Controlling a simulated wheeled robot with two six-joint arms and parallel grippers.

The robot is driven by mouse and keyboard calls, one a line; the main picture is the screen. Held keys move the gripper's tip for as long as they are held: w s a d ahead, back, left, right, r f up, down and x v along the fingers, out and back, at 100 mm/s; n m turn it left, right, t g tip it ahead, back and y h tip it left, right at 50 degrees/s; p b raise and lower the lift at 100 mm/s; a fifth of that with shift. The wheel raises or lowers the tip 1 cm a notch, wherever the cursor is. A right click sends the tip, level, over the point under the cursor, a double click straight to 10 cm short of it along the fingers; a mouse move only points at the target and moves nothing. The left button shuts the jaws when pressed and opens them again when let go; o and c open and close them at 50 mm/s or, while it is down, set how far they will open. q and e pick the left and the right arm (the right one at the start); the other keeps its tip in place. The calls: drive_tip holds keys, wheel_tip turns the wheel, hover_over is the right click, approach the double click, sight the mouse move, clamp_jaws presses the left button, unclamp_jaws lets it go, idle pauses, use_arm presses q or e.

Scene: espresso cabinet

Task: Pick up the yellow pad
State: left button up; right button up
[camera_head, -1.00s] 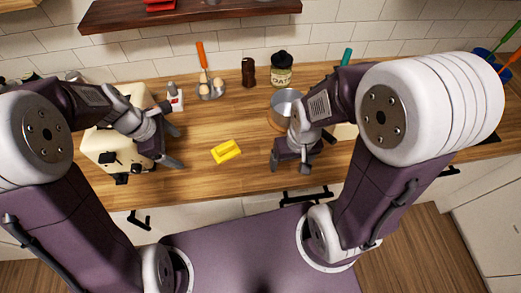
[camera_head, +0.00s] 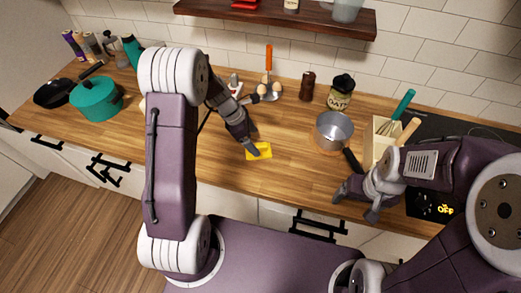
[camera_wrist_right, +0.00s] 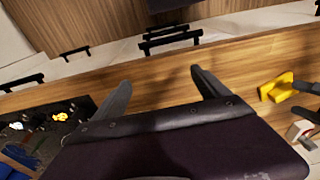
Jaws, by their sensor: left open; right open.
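The yellow pad (camera_head: 264,153) lies on the wooden counter near its front edge; one left finger covers part of it in the head view. My left gripper (camera_head: 258,124) is open, with one fingertip at the pad and the other farther back over the counter. In the right wrist view, the pad (camera_wrist_right: 278,88) is at the right, with a dark finger of my left gripper beside it. Whether they touch is unclear. My right gripper (camera_head: 356,203) is open and empty near the counter's front edge, right of the pad. Its spread fingers (camera_wrist_right: 160,78) show in the wrist view.
A metal saucepan (camera_head: 334,131) stands right of the pad, its dark handle pointing toward my right gripper. A wooden utensil box (camera_head: 379,146), oat jar (camera_head: 341,93) and brown shaker (camera_head: 308,86) stand nearby. A teal pot (camera_head: 95,100) is far left. Counter around the pad is mostly clear.

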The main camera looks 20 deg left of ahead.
sight(257, 145)
use_arm(q)
drive_tip(key=x, duration=0.4)
drive_tip(key=shift+s+f, duration=0.15)
drive_tip(key=shift+f, duration=0.2)
drive_tip(key=shift+d+f, duration=0.15)
drive_tip(key=shift+d, duration=0.05)
drive_tip(key=c, duration=1.6)
wheel_tip(257, 145, up, 4)
drive_tip(key=shift+r, duration=0.25)
drive_tip(key=shift+c, duration=0.2)
drive_tip(key=s+d+r, duration=0.6)
drive_tip(key=s+d, duration=0.1)
drive_tip(key=s, duration=0.2)
drive_tip(key=shift+r, duration=0.3)
